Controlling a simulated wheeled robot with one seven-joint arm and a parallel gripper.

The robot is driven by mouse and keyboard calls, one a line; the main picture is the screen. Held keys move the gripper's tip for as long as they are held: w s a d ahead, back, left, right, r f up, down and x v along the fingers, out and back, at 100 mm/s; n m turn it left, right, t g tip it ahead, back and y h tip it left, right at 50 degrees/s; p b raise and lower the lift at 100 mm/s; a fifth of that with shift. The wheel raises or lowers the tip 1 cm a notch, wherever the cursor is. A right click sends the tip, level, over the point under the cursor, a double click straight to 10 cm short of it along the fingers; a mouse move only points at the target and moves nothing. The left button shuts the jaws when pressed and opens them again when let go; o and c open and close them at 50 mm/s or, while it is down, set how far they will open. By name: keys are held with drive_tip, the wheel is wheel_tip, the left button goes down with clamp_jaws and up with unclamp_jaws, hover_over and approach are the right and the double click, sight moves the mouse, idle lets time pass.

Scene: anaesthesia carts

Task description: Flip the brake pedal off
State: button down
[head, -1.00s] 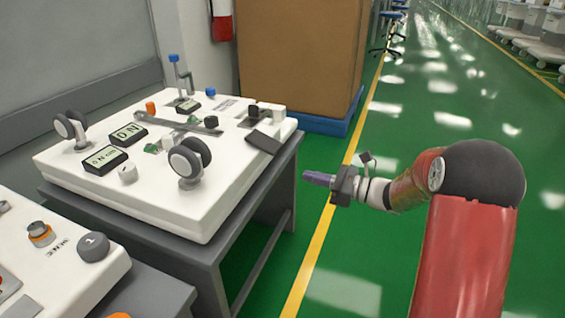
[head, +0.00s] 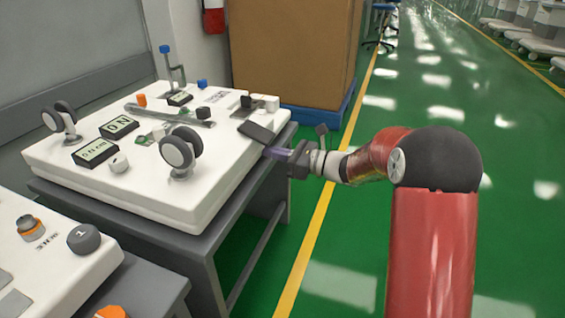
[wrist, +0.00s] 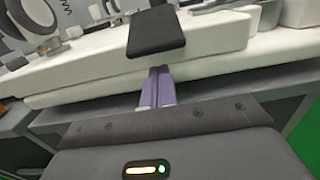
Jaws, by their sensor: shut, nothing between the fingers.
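The brake pedal is a dark grey flat plate (head: 257,131) at the right edge of the white panel (head: 215,190) in the head view. It sticks out past the panel's edge. In the wrist view the pedal (wrist: 156,32) is at top centre, directly ahead of my fingers. My gripper (head: 270,153) has purple fingers and is just below and to the right of the pedal, beside the panel's side wall. In the wrist view the fingers (wrist: 157,88) are together and empty, with their tips just under the pedal. Whether they touch it is unclear.
The white panel rests on a grey table (head: 205,240) and carries caster wheels (head: 181,150), ON labels and knobs. A second panel (head: 60,265) is at lower left. A large brown box (head: 290,50) stands behind.

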drive_tip(key=shift+s+d+r, duration=0.15)
drive_tip(key=shift+d+r, duration=0.1)
drive_tip(key=shift+r, duration=0.55)
drive_tip(key=shift+r, duration=0.1)
